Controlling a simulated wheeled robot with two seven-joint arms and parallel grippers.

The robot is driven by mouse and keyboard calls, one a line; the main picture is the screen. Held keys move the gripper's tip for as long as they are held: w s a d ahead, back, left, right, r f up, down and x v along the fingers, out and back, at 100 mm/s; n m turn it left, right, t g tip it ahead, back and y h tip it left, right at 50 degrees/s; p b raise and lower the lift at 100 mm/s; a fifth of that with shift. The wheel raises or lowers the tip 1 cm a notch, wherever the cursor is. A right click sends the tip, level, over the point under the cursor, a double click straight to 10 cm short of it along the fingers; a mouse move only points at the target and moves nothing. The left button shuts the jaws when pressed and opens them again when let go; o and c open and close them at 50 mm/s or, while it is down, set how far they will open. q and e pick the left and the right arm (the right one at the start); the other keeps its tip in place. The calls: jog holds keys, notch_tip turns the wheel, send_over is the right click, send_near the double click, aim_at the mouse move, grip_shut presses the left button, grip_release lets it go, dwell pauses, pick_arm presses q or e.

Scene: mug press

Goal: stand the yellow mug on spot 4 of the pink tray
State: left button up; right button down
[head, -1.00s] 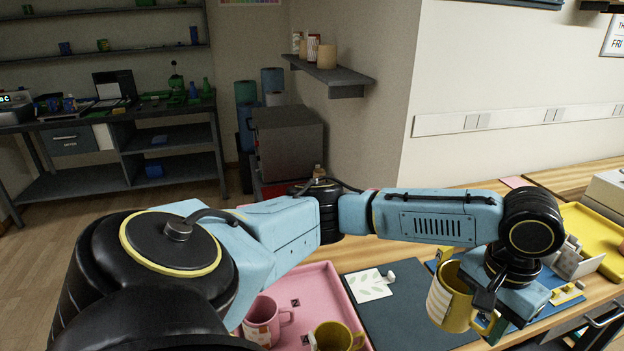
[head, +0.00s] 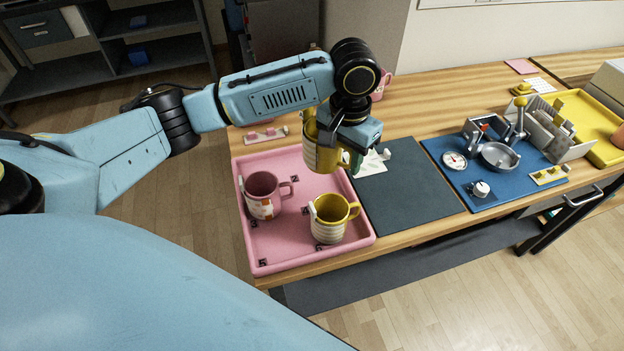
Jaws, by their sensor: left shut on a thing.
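My left gripper (head: 343,148) is shut on a yellow mug (head: 321,155) with a pale striped band. It holds the mug upright above the back right part of the pink tray (head: 307,258); the gap below it is hard to judge. A second yellow mug (head: 328,226) with a striped band stands at the front right of the tray. A pink mug (head: 263,201) with a patterned label stands left of the middle. Small dark spot markers show on the tray floor, too small to read surely; the mugs hide some. My right gripper is not in view.
A dark mat (head: 410,190) lies right of the tray. Beyond it a blue mat (head: 470,185) carries a gauge, a metal press and a knob. A yellow tray (head: 592,125) is at the far right. Another pink mug (head: 382,83) stands behind my gripper.

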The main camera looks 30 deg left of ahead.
pick_arm(q)
jog(key=shift+m, duration=0.8)
jog(key=f, duration=0.1)
jog(key=w+f, duration=0.1)
jog(key=f, duration=0.2)
jog(key=shift+w+a, duration=0.2)
jog(key=shift+a, duration=0.05)
notch_tip(320, 180, down, 6)
jog(key=shift+r, duration=0.1)
notch_tip(320, 180, down, 4)
jog(key=shift+f+b, duration=0.15)
jog(key=shift+b, duration=0.4)
jog(key=o, duration=0.9)
jog(key=shift+f, duration=0.15)
